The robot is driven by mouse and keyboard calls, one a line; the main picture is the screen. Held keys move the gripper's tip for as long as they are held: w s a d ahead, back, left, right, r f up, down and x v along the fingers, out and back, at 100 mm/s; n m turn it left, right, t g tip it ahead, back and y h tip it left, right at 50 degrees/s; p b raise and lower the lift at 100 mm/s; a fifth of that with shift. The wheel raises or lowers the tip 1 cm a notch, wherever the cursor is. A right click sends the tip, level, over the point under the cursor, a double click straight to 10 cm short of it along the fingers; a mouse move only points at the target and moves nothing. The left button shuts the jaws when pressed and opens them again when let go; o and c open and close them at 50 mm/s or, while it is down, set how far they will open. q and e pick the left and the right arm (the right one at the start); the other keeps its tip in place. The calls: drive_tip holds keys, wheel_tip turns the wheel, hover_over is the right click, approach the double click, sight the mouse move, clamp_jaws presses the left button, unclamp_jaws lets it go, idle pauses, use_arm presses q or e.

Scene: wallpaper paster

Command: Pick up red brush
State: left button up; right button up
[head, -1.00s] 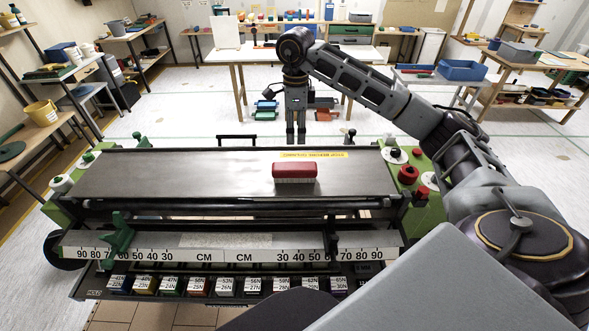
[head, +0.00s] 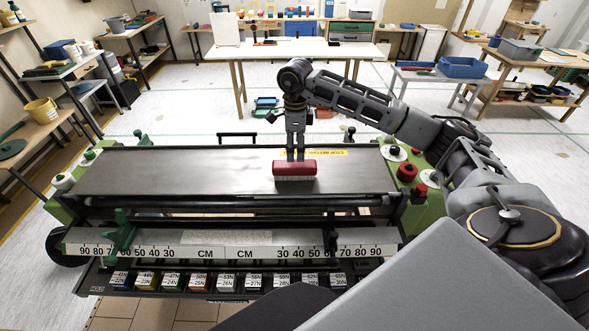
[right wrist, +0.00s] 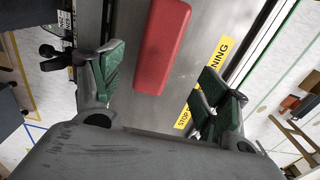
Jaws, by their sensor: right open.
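The red brush (head: 294,168) has a red top and pale bristles below. It lies on the grey metal top of the paster machine (head: 150,172), right of its middle. My right gripper (head: 295,155) points down just behind the brush in the head view and hides none of its front. In the right wrist view the red brush (right wrist: 162,45) lies between the lines of the two spread green-padded fingers, ahead of them. The right gripper (right wrist: 165,95) is open and holds nothing. Whether its fingers touch the brush cannot be told. My left gripper is not in view.
A yellow warning strip (right wrist: 205,80) runs along the machine top beside the brush. Red knobs (head: 407,172) and white round parts stand at the machine's right end. A white table (head: 300,50) stands behind. The left part of the machine top is clear.

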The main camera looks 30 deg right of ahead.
sight(295, 164)
drive_tip(key=shift+f, duration=0.7)
drive_tip(key=shift+f, duration=0.15)
wheel_tip(295, 164, down, 2)
drive_tip(key=shift+s+a+p, duration=0.15)
drive_tip(key=shift+p, duration=0.45)
drive_tip(key=shift+f+p, duration=0.3)
drive_tip(key=shift+f, duration=1.2)
drive_tip(key=c, duration=1.2)
